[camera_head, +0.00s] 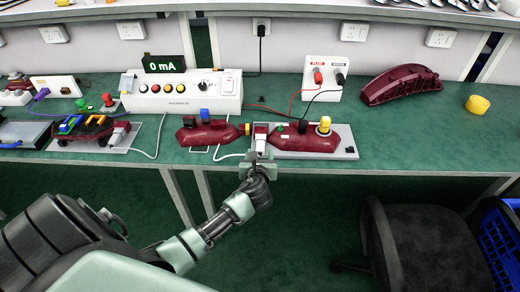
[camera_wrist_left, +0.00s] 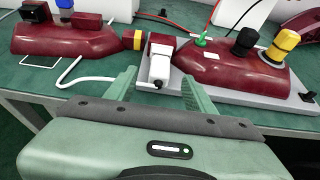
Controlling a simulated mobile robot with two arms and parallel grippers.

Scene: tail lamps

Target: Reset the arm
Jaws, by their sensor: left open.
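My left arm reaches in from the lower left in the head view, and its left gripper (camera_head: 258,158) is at the table's front edge. In the left wrist view the left gripper (camera_wrist_left: 160,92) is open, with its two green fingers apart. A white and dark red clamp (camera_wrist_left: 160,62) stands just beyond and between the fingertips; contact cannot be told. It is at the left end of a grey plate (camera_head: 345,139) that carries a dark red tail lamp (camera_head: 300,138). Another red lamp (camera_head: 208,133) lies to the left. My right gripper does not show.
A white tester (camera_head: 180,92) with a 0 mA display (camera_head: 163,64) stands behind the lamps. A white socket box (camera_head: 323,78), a loose red lamp cover (camera_head: 400,84) and a yellow cylinder (camera_head: 477,104) are on the right. The green table (camera_head: 420,140) is clear at front right. A black chair (camera_head: 415,240) stands below.

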